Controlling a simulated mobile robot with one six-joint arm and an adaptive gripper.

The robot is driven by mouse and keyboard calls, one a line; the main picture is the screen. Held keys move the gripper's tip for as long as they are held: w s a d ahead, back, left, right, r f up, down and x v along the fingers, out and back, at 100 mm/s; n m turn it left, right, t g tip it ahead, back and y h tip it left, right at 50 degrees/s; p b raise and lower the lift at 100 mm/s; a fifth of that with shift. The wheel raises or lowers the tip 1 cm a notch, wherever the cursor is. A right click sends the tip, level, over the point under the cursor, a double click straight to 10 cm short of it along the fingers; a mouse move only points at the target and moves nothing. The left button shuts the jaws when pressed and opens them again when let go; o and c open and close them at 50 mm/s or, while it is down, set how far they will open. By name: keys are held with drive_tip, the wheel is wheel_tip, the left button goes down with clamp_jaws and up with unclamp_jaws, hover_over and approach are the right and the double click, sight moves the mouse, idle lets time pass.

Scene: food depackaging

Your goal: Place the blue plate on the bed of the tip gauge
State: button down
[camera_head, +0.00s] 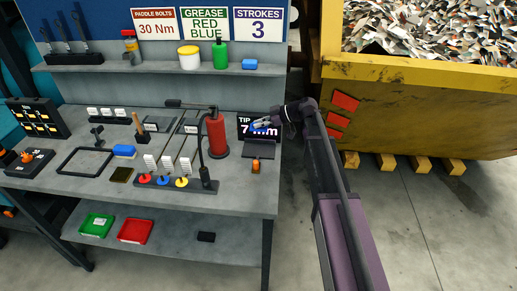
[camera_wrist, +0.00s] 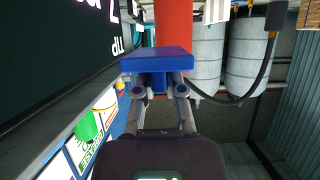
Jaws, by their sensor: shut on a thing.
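My gripper (camera_head: 264,124) is in front of the tip gauge's dark screen (camera_head: 244,122), at the right end of the bench. In the wrist view my gripper (camera_wrist: 160,88) is shut on the blue plate (camera_wrist: 157,60), which sits across its fingertips. In the head view only a small bit of blue shows at the fingertips. The tip gauge's bed (camera_head: 259,150) is a flat dark surface below the screen, and nothing is seen lying on it. The plate is above the bed, apart from it. The screen (camera_wrist: 45,50) also fills the wrist view's left side.
A red cylinder (camera_head: 216,136) stands left of the gauge, with a hose beside it. A small orange item (camera_head: 256,166) stands in front of the bed. A rack with coloured knobs (camera_head: 175,184) is at the bench's front. A yellow skip (camera_head: 420,78) stands right.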

drive_tip(key=shift+f, duration=0.15)
drive_tip(key=b, duration=0.6)
hover_over(259, 149)
wheel_tip(259, 149, down, 6)
idle(0.3)
drive_tip(key=shift+f+b, duration=1.9)
drive_tip(key=shift+b, duration=0.1)
drive_tip(key=shift+f, duration=0.1)
drive_tip(key=c, duration=0.7)
unclamp_jaws()
